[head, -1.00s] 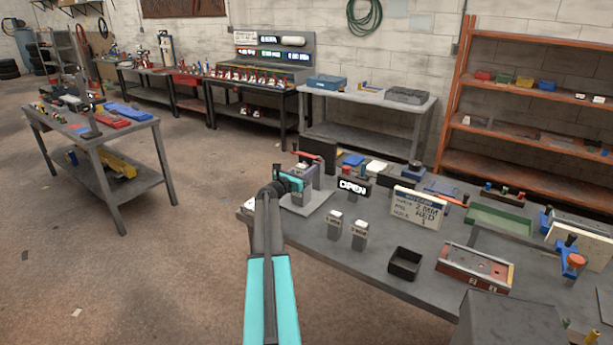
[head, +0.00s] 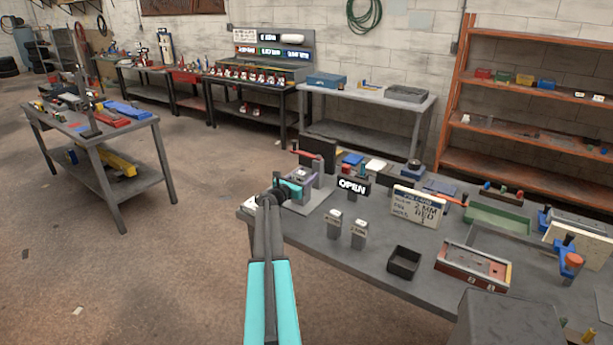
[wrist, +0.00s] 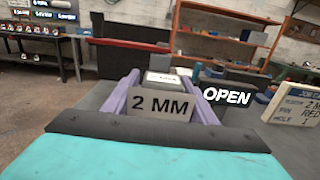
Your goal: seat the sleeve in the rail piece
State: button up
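My gripper (head: 290,188) is at the end of the teal arm, over the left end of the bench, at a grey-plated fixture (head: 310,203). My teal and dark housing hides the lower part of the wrist view. I cannot single out the sleeve or the rail piece with certainty.
An "OPEN" sign (head: 353,187) and a job card (head: 416,206) stand to the right. Two grey labelled blocks (head: 333,224) stand near the front edge. A black bin (head: 404,262) and a red-sided tray (head: 472,266) are further right.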

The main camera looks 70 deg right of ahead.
jog(key=shift+r, duration=0.2)
jog(key=shift+b+v, duration=0.3)
jog(key=shift+v, duration=0.65)
jog(key=b+v, duration=0.3)
jog(key=v, duration=0.7)
jog(key=shift+f, duration=0.1)
dwell(0.3)
